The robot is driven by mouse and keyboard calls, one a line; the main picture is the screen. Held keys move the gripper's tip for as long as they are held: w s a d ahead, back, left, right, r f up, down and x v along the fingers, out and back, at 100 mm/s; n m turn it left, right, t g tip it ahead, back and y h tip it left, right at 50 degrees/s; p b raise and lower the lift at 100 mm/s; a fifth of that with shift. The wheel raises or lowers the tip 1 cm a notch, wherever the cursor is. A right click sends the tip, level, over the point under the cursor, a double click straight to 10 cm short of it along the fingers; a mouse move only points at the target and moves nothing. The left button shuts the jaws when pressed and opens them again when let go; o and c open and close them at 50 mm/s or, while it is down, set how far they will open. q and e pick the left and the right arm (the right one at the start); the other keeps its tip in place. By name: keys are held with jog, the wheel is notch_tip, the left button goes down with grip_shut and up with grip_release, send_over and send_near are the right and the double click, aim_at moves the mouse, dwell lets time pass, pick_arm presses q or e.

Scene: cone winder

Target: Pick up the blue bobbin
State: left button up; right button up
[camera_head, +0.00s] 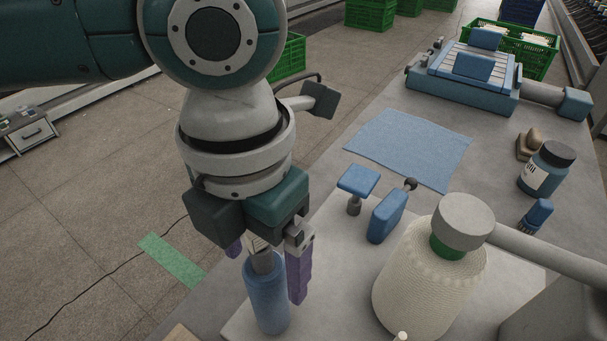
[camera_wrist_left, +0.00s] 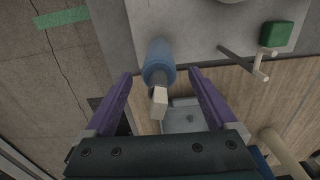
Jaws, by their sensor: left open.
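The blue bobbin (camera_head: 267,300) stands upright at the near left part of the pale plate, with a grey top end and a small light tip above it. It also shows in the left wrist view (camera_wrist_left: 158,60), between the fingertips. My left gripper (camera_head: 266,278) points down over it, open, with purple fingers on either side of the bobbin's upper part. In the left wrist view the left gripper (camera_wrist_left: 159,75) shows a gap on both sides of the bobbin. The far finger is partly hidden in the head view. My right gripper is not in view.
A large cream yarn cone (camera_head: 430,285) with a grey arm stands right of the bobbin. Blue machine parts (camera_head: 388,215) stand behind it. A blue cloth (camera_head: 410,148) lies flat farther back. A dark-capped jar (camera_head: 547,170) stands at the right. The floor lies left of the table.

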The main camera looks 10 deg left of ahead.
pick_arm(q)
jog(key=shift+f, duration=0.8)
jog(key=shift+w, duration=0.1)
jog(key=c, duration=1.3)
